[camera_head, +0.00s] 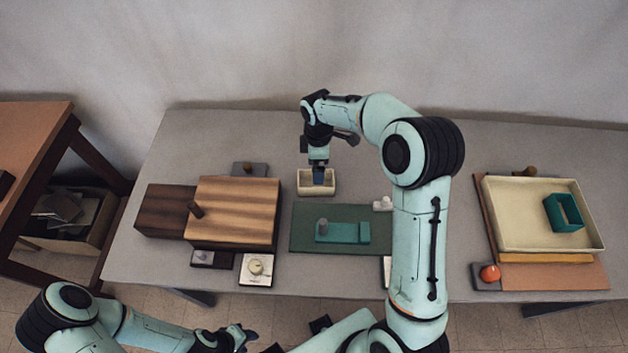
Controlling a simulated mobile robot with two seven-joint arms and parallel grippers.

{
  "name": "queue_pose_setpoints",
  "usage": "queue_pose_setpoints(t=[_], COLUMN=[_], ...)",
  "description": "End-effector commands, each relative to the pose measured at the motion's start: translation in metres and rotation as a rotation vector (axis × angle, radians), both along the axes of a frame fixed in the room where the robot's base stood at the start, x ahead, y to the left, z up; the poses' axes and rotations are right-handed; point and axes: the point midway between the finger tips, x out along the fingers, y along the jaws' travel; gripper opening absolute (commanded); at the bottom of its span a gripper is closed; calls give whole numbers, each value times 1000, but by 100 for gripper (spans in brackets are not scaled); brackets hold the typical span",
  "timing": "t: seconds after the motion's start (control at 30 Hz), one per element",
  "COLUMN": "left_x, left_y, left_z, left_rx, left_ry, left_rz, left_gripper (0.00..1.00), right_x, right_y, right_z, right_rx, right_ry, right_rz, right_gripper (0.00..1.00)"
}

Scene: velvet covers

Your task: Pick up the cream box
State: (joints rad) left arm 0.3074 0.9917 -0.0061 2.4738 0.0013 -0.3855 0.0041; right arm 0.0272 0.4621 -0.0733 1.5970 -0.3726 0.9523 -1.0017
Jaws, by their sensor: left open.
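The cream box (328,189), small and open-topped, stands on the grey table behind a dark green mat. My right gripper (319,180) points down at the box from above, its fingertips over or inside the opening. I cannot tell whether its fingers touch a wall, or how far apart they are; they hide part of the box. My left gripper (238,338) is open and low at the front, in front of the table and away from the box.
A striped wooden box (237,214) stands left of the green mat (302,240), which bears a teal block (345,232). A cream tray (515,231) holding a green frame (564,213) lies at right. An orange ball (490,273) is near it. Bare table (140,263) shows at left.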

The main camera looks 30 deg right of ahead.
Motion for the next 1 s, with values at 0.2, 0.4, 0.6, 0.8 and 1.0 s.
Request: queue_pose_setpoints(t=[0.2,0.4,0.6,0.8,1.0], left_x=[-2,-1,1,1,1], left_y=[0,0,0,0,0], left_z=[-2,-2,0,0,0], left_rx=[0,0,0,0,0], left_ry=[2,1,-1,-1,-1], left_rz=[0,0,0,-1,0], left_gripper=[43,43,43,43,43], right_x=[0,0,-1,-1,-1], right_y=[0,1,5,5,5], right_z=[-35,-48,-78,-92,-92], right_rx=[0,0,-1,0,0], right_ry=[1,2,3,0,-1], right_rz=[-1,1,0,0,0], right_gripper=[100,100,100,100,97])
